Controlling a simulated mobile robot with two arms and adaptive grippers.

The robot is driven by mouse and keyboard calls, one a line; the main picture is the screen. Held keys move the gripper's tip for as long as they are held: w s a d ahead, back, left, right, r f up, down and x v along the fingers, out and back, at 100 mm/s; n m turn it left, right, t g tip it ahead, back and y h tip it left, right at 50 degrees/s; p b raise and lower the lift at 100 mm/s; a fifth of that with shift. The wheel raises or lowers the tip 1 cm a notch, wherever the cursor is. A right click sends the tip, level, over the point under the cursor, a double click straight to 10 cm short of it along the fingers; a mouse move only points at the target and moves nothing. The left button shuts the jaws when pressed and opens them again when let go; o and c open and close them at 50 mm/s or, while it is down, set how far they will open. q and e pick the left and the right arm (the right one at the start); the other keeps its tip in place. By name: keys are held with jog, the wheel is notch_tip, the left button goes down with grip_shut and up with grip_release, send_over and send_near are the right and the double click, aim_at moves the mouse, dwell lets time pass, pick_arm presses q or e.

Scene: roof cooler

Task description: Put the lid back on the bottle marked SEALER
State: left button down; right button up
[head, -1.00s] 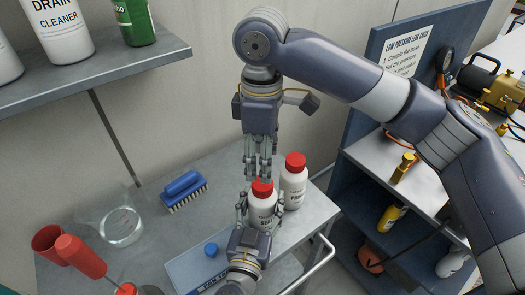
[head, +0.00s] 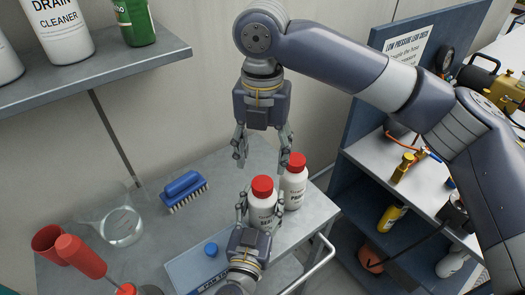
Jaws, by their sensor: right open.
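The white bottle (head: 262,214), with a partly hidden label starting "SEA", stands on the grey bench. A red lid (head: 262,187) sits on top of it and looks level; I cannot tell how tight it is. My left gripper (head: 259,207) comes from below with one finger on each side of this bottle, closed around its body. My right gripper (head: 262,158) points down above the lid, its fingers spread wide and empty, apart from the lid. A second white bottle (head: 294,187) with a red lid stands just behind and to the right.
A blue brush (head: 184,189), a clear dish (head: 122,227), a red cup (head: 49,241) and a red-handled tool (head: 80,256) lie to the left. A blue box or mat (head: 190,268) with a blue cap (head: 211,249) is beside my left gripper. A shelf (head: 120,68) overhangs upper left.

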aim_at(262, 183)
jog(key=shift+n, duration=0.3)
jog(key=shift+f, duration=4)
jog(key=shift+c, duration=0.6)
